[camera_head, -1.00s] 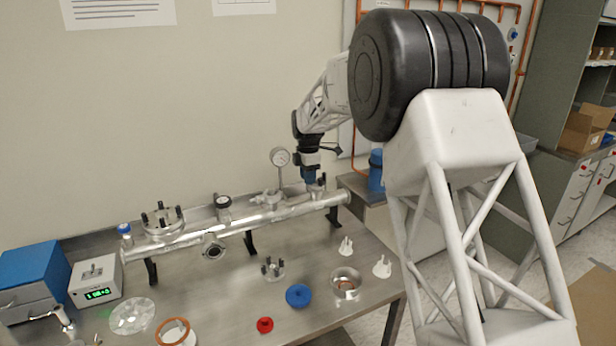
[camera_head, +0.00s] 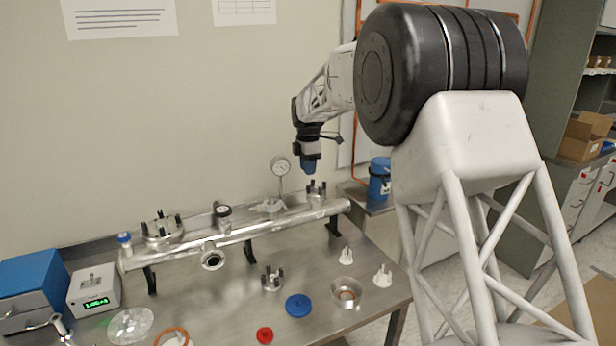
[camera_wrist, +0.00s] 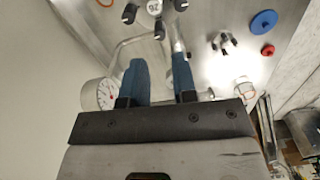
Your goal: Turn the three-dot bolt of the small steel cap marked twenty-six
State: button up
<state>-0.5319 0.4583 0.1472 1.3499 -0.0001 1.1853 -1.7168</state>
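The small steel cap marked 26 (camera_wrist: 154,7) is at the top edge of the wrist view, cut off by the frame, with black-tipped bolts around it. Which bolt has three dots is too small to tell. In the head view the small cap (camera_head: 316,191) sits on the right end of the steel pipe, with dark bolts standing up. My gripper (camera_head: 309,171) is just above it, pointing down and apart from the bolts. In the wrist view my gripper's blue fingers (camera_wrist: 158,62) are spread with nothing between them.
A dial gauge (camera_head: 280,168) stands on the pipe (camera_head: 240,236) just left of my gripper. A larger bolted flange (camera_head: 163,230) is at the pipe's left. A loose bolted part (camera_head: 271,281), a blue disc (camera_head: 298,305), a red cap (camera_head: 264,335) and white cones (camera_head: 382,276) lie in front.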

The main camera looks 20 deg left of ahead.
jog(key=shift+r, duration=0.55)
jog(key=o, duration=0.3)
jog(key=s+a+f+m+t+y, duration=0.35)
jog(key=a+m+t+y, duration=0.35)
jog(key=m, duration=0.3)
jog(key=s+d+f+m+t+h, duration=0.1)
jog(key=s+d+m+t+h, duration=0.3)
jog(key=d+m, duration=0.4)
jog(key=s+m+t, duration=0.1)
jog(key=m+t, duration=0.1)
jog(key=m, duration=0.4)
jog(key=shift+d+h, duration=0.25)
jog(key=shift+h, duration=0.15)
jog(key=shift+f, duration=0.1)
